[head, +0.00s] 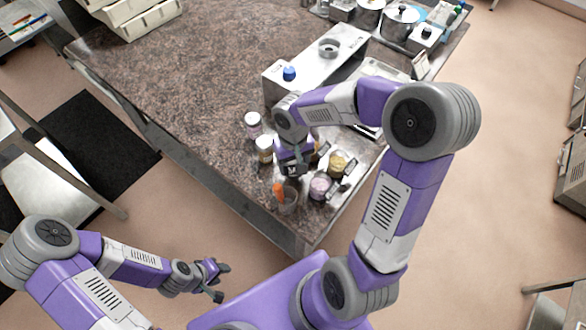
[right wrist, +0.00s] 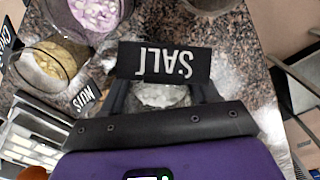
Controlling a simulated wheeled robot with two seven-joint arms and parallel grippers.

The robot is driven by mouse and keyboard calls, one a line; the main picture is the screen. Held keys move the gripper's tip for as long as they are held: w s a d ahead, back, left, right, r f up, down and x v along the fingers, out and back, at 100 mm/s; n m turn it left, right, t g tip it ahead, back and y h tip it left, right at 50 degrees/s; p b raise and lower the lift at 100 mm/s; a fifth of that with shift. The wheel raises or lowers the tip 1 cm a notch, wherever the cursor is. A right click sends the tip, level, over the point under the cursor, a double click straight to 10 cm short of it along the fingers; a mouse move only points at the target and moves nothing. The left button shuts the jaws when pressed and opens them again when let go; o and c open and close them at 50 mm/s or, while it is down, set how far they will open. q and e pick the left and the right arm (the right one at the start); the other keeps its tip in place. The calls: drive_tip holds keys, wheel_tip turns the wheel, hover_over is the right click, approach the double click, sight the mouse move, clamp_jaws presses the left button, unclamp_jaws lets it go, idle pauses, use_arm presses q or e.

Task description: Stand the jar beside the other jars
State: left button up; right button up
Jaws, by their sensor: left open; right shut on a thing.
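My right gripper (head: 293,160) is over the front corner of the table, shut on a jar with white contents (right wrist: 160,96). A black SALT label (right wrist: 165,64) shows upside down at its fingertips in the right wrist view. Most of this jar is hidden by the gripper in the head view; I cannot tell whether it touches the table. A jar with yellowish contents (head: 338,163) and a jar with pink-purple contents (head: 320,187) stand to the gripper's right, with dark labels beside them. My left gripper (head: 218,281) is open and empty, off the table's front side.
Two white-lidded jars (head: 264,150) (head: 253,124) stand left of the right gripper. A cup with an orange item (head: 288,198) is near the front corner.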

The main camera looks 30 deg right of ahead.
drive_tip(key=shift+f+b, duration=0.35)
drive_tip(key=shift+f, duration=1.4)
drive_tip(key=shift+f, duration=0.1)
drive_tip(key=o, duration=1.2)
wheel_tip(320, 180, up, 12)
drive_tip(key=p, duration=0.2)
drive_tip(key=shift+w+p, duration=0.1)
drive_tip(key=shift+p, duration=0.2)
drive_tip(key=shift+r, duration=0.2)
